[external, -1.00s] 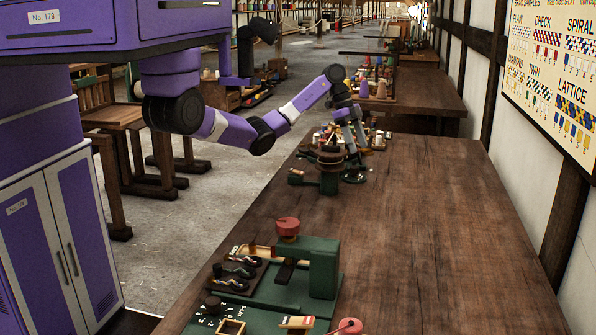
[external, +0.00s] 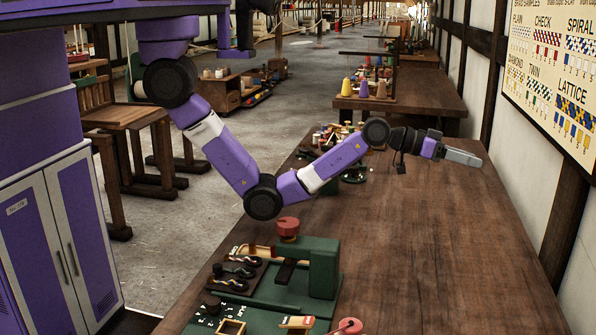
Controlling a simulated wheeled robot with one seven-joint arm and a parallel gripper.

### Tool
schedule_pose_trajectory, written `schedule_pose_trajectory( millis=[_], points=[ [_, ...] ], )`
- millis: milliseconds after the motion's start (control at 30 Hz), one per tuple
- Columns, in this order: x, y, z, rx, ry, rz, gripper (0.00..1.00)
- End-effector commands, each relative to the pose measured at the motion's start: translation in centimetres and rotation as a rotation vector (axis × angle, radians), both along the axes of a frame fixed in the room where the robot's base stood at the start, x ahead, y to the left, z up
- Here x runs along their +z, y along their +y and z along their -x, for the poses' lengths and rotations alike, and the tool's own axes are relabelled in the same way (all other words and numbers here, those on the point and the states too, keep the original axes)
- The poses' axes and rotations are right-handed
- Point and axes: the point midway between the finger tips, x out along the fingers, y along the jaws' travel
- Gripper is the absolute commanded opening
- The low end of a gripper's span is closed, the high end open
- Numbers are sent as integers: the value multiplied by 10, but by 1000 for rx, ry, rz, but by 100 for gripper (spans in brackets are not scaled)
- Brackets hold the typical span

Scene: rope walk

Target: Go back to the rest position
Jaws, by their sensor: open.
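My gripper (external: 476,158) is at the end of my purple arm, stretched out over the right part of the long wooden table (external: 420,240). It points to the right, roughly level, and holds nothing that I can see. The fingers overlap from this side, so the gap between them does not show clearly. The arm bends low at its elbow, just behind the green machine with the red knob (external: 288,227).
Green boards with small parts lie at the front left, with a red ball (external: 349,327) at the edge. My forearm partly hides small items farther back. Coloured cones (external: 362,89) stand on the far table. A sample board (external: 552,80) hangs on the right wall.

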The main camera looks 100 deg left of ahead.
Motion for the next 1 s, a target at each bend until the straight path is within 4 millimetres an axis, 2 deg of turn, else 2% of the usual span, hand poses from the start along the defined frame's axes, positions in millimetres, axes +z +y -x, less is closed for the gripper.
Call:
schedule_pose_trajectory(
  millis=[33, 200, 367, 500, 733, 1000],
  points=[
    [-17, -10, 12, 5, 2, -7, 52],
    [-63, -33, 58, 30, -10, -59, 52],
    [-96, -54, 111, 46, -20, -127, 52],
    [-115, -72, 163, 51, -29, -192, 52],
    [-123, -98, 253, 38, -47, -315, 52],
    [-104, -125, 358, -16, -72, -460, 52]
  ],
)
